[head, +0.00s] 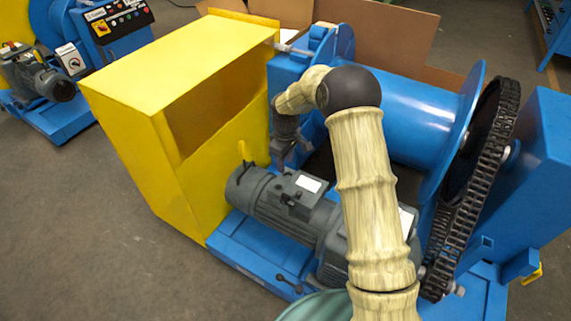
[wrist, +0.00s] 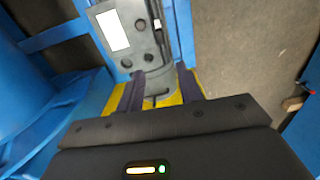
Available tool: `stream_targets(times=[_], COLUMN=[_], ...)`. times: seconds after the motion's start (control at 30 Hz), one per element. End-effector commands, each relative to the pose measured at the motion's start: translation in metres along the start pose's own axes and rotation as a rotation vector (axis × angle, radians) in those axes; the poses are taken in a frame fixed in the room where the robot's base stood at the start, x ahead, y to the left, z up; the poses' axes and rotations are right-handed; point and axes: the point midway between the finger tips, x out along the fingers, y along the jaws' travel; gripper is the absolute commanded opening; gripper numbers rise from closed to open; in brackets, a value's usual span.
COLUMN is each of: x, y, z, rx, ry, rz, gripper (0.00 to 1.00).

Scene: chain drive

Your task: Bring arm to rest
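My arm (head: 365,180), with cream ribbed covers and a dark round elbow, reaches up and bends left over the chain drive machine. My gripper (head: 284,154) points down above the grey motor (head: 265,195), close to the yellow housing. In the wrist view my gripper (wrist: 160,80) has its two dark fingers apart with nothing held between them. The grey motor (wrist: 142,45) shows beyond and between the fingertips. Whether the fingers touch anything is hard to tell.
The yellow housing (head: 180,80) stands left of my gripper. A blue drum (head: 410,115) and a black chain (head: 468,200) are on the right. The blue base (head: 250,250) runs below. A second machine (head: 50,95) stands at the far left. The floor (head: 90,220) at left is clear.

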Motion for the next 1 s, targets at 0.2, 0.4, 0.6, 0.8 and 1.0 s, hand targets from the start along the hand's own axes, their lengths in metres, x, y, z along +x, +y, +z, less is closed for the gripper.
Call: stream_targets(times=[0.2,0.4,0.6,0.8,1.0], x=[0.000,-0.002,-0.027,-0.066,-0.097], y=[0.000,0.000,-0.009,-0.032,-0.063], z=[0.000,0.002,0.025,0.076,0.133], rx=[0.000,0.005,0.091,0.279,0.490], ry=[0.000,0.001,0.013,0.046,0.090], rz=[0.000,0.002,0.023,0.057,0.086], gripper=[0.36,0.36,0.36,0.36,0.36])
